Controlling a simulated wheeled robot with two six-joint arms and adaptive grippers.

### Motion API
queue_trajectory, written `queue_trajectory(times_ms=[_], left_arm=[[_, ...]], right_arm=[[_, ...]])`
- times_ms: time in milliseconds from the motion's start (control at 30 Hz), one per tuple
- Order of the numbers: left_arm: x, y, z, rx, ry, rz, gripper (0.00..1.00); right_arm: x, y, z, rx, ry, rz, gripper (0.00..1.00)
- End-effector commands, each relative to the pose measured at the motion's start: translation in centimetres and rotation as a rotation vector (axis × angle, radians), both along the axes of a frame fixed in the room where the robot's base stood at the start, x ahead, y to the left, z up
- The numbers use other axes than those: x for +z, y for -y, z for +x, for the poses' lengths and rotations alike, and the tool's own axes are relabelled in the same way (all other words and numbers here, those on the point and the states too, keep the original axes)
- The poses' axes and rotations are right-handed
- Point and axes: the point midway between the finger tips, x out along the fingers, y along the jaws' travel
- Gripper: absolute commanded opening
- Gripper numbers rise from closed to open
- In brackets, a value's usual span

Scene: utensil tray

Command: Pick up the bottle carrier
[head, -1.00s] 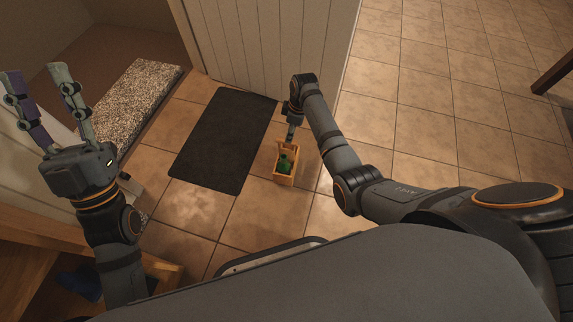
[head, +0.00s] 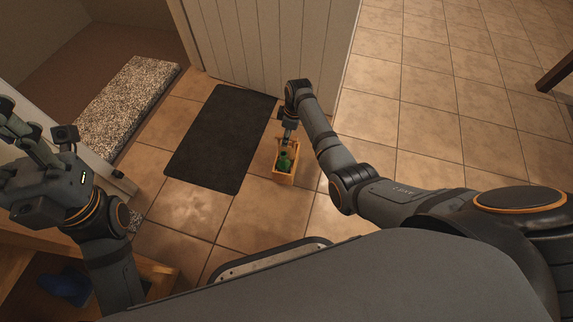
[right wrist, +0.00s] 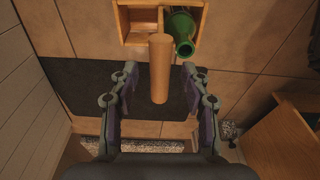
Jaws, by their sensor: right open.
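The bottle carrier (head: 285,178) is a small light-wood box with a handle, standing on the tiled floor beside the dark mat. A green bottle (head: 284,160) is in it. In the right wrist view the carrier (right wrist: 139,40) is at the top, with its round wooden handle (right wrist: 160,68) and the green bottle (right wrist: 183,34) in the right compartment. My right gripper (right wrist: 160,74) is open, its fingers on either side of the handle with gaps. In the head view it (head: 289,139) is above the carrier. My left gripper (head: 18,128) is raised at the left edge, partly cut off.
A dark mat (head: 221,138) lies left of the carrier. A speckled rug (head: 125,105) is farther left. A white panelled wall (head: 270,45) stands behind. Wooden furniture (head: 150,268) is at the lower left. The tiled floor (head: 420,120) at the right is mostly clear.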

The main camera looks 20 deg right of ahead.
Motion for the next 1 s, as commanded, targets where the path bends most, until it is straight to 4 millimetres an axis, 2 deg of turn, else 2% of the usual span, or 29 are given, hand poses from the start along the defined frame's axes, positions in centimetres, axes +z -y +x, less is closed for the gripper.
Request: queue_trajectory(times_ms=[33, 67, 300, 600, 667, 1000], left_arm=[[-1.45, -0.01, 0.04, 0.005, 0.001, -0.002, 0.40], [-1.64, -0.01, 0.06, 0.007, 0.000, -0.001, 0.40], [-1.33, 0.01, 0.07, 0.010, 0.000, -0.001, 0.40], [-1.30, 0.02, 0.07, 0.010, 0.000, -0.001, 0.40], [-1.30, 0.02, 0.07, 0.010, 0.000, -0.001, 0.40], [-1.30, 0.02, 0.10, 0.009, -0.001, -0.001, 0.40]], right_arm=[[-1.72, -0.14, 0.06, 0.000, 0.000, 0.000, 0.47], [-2.03, -0.19, 0.09, 0.000, 0.000, 0.000, 0.47], [-1.88, -0.26, 0.14, 0.000, 0.001, 0.000, 0.47], [-1.89, -0.23, 0.11, 0.000, 0.001, 0.001, 0.06], [-1.90, -0.23, 0.11, 0.000, 0.001, 0.001, 0.00], [-1.79, -0.24, 0.18, 0.000, 0.003, 0.001, 0.00]])
